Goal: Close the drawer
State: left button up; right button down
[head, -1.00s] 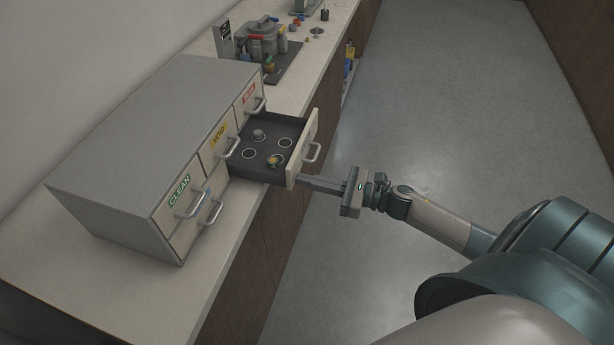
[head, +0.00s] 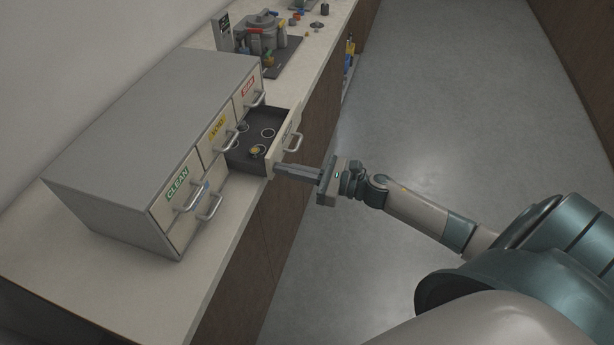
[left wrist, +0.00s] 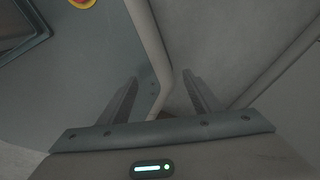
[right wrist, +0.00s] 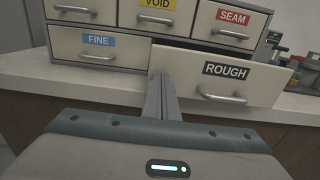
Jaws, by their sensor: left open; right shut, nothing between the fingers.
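The open drawer, labelled ROUGH (right wrist: 228,71), sticks out of the lower row of the grey cabinet (head: 150,130). In the head view its cream front (head: 285,138) and dark inside show, with ring-marked wells and a small yellowish piece in it. My right gripper (head: 277,170) is shut and empty, its fingertips at the left lower end of the drawer front. In the right wrist view its closed fingers (right wrist: 161,80) meet the left end of that front, left of the handle (right wrist: 221,97), seemingly touching. My left gripper (left wrist: 160,95) is open and empty, away from the cabinet.
The other drawers, CLEAN (head: 178,186), VOID (head: 217,128), SEAM (right wrist: 232,17) and FINE (right wrist: 98,41), look shut. A press-like machine (head: 263,38) stands farther along the pale counter (head: 120,285).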

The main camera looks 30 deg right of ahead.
aim_at(243, 159)
jog(key=x, duration=0.4)
jog(key=shift+w+a+b, duration=0.1)
jog(key=shift+w+b, duration=0.05)
jog(key=shift+b, duration=0.25)
jog(key=b+x, duration=0.1)
jog(key=x, duration=0.6)
jog(key=shift+w+a, duration=0.35)
pick_arm(q)
jog(key=w+d+f+t, duration=0.1)
jog(key=w+d, duration=0.1)
jog(key=w, duration=0.3)
jog(key=shift+w+d+t+h, duration=0.15)
jog(key=shift+w+t+h, duration=0.15)
jog(key=shift+w+t, duration=0.1)
pick_arm(e)
jog(key=shift+r, duration=0.15)
pick_arm(q)
jog(key=shift+s, duration=0.1)
jog(key=shift+f+b, duration=0.1)
jog(key=shift+b, duration=0.2)
